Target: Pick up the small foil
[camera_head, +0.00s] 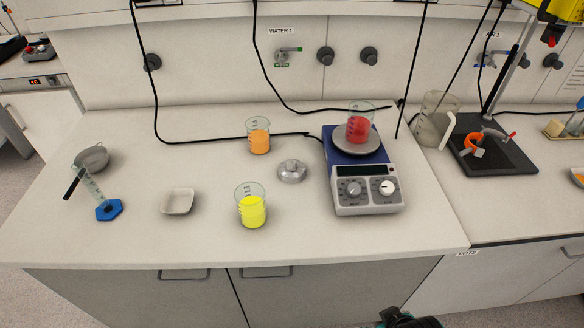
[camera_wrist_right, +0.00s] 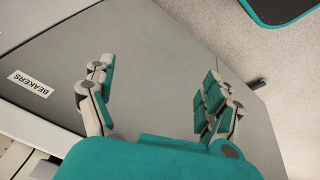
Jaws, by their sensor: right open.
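A small silvery foil (camera_head: 292,170) sits on the white bench in the head view, between the orange beaker and the hotplate. It looks crumpled and low, with nothing touching it. My right gripper (camera_head: 408,318) shows only partly at the bottom edge of the head view, below the bench front and well away from the foil. In the right wrist view my right gripper (camera_wrist_right: 158,70) is open and empty, with its fingers spread over a grey panel. The foil is not in the wrist view. My left gripper is not in view.
Near the foil stand an orange beaker (camera_head: 259,136), a yellow beaker (camera_head: 252,211) and a hotplate (camera_head: 366,197) bearing a red beaker (camera_head: 358,128). A white weighing dish (camera_head: 177,202) and a blue-based cylinder (camera_head: 109,210) are further left. A black cable runs behind.

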